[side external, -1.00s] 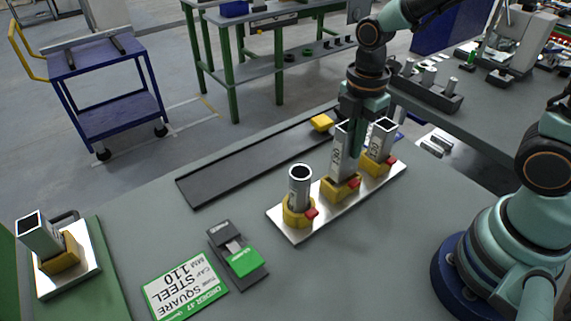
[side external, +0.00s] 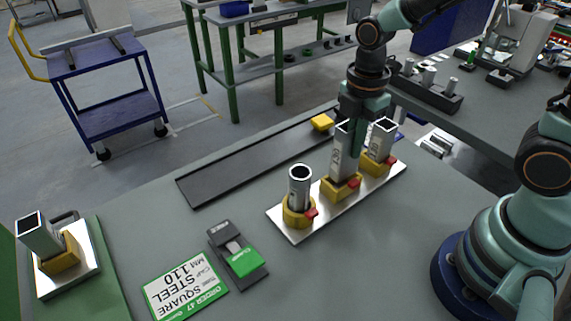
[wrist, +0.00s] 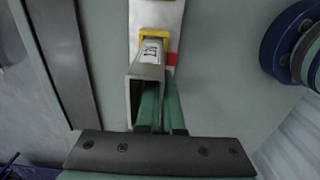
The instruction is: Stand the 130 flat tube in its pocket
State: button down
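The flat tube (side external: 344,158), a tall grey tube, stands upright in the middle yellow pocket (side external: 341,190), which has a red clamp. In the wrist view the tube (wrist: 148,72) shows its rectangular open end and part of a printed label; its foot is at the yellow pocket (wrist: 155,34). My gripper (side external: 362,135) points down close behind the tube, partly hidden by it. In the wrist view its green fingers (wrist: 163,105) lie close together and overlap the tube's right side. I cannot tell whether they touch or grip it.
A round tube (side external: 300,188) stands in the left pocket and a square tube (side external: 381,140) in the right one, on one metal plate (side external: 286,230). A dark runout channel (side external: 235,172) lies behind. A gauge (side external: 240,257) and order card (side external: 185,287) lie in front.

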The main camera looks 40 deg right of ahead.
aim_at(350, 163)
jog(key=shift+f, duration=2.55)
jog(key=c, duration=1)
grip_release()
notch_tip(350, 163, up, 12)
jog(key=shift+r, duration=0.1)
jog(key=shift+d+r+m+t, duration=0.3)
jog(key=shift+d+r+m, duration=0.1)
jog(key=shift+m, duration=0.6)
jog(key=d+r+m+t, duration=0.1)
jog(key=m, duration=0.4)
jog(key=s+d+r+m+t, duration=0.1)
jog(key=r+m+t, duration=0.1)
jog(key=m, duration=0.3)
jog(key=s+d+r+m+t, duration=0.1)
jog(key=d+m+t, duration=0.1)
jog(key=m, duration=0.4)
jog(key=shift+d+r, duration=0.1)
jog(key=shift+r, duration=0.25)
